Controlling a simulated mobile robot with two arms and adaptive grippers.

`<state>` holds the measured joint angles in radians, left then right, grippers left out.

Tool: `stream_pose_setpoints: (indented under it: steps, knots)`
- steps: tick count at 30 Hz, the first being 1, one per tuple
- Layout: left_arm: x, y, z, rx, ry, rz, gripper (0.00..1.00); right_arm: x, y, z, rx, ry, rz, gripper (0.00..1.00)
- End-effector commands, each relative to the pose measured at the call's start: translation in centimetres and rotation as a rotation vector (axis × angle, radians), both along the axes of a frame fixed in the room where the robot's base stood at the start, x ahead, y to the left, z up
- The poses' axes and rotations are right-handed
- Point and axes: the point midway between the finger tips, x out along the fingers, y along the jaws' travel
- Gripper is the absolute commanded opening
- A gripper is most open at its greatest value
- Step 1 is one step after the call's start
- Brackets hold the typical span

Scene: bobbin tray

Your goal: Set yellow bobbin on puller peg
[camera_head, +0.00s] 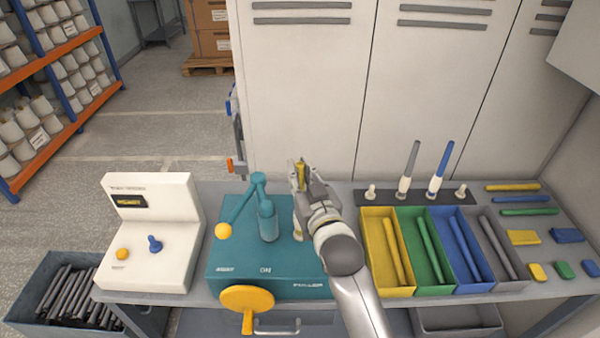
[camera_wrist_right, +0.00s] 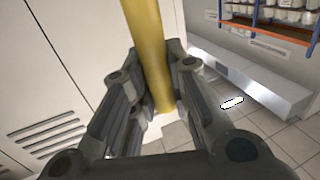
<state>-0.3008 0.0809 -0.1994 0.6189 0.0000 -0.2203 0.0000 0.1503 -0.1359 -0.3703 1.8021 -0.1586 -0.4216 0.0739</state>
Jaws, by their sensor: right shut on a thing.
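My right gripper (camera_head: 303,186) is shut on the yellow bobbin (camera_head: 300,172) above the back right of the teal puller (camera_head: 225,262). The bobbin also shows in the right wrist view (camera_wrist_right: 150,55) as a long yellow rod between the fingers of the right gripper (camera_wrist_right: 152,105). Its lower end is hidden in the head view. A pale upright part, perhaps the peg, is partly hidden behind my gripper and arm; whether the bobbin touches it I cannot tell. My left gripper is not in view.
The puller carries a teal jointed arm (camera_head: 245,200) and a yellow wheel (camera_head: 247,299). A white control box (camera_head: 150,235) stands left. At right are yellow, green, blue and grey bins (camera_head: 378,212) with rods, and a dark rack (camera_head: 418,197) holding grey and blue bobbins. Lockers (camera_head: 300,90) stand behind.

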Motion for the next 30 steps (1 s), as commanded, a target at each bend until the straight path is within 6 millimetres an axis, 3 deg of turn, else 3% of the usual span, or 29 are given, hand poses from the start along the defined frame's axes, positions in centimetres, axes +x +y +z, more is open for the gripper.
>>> stream_pose_setpoints:
  steps: [30]
  knots:
    - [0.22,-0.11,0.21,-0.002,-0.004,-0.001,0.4,-0.01,0.01,-0.42,0.0,-0.001,0.0,0.0]
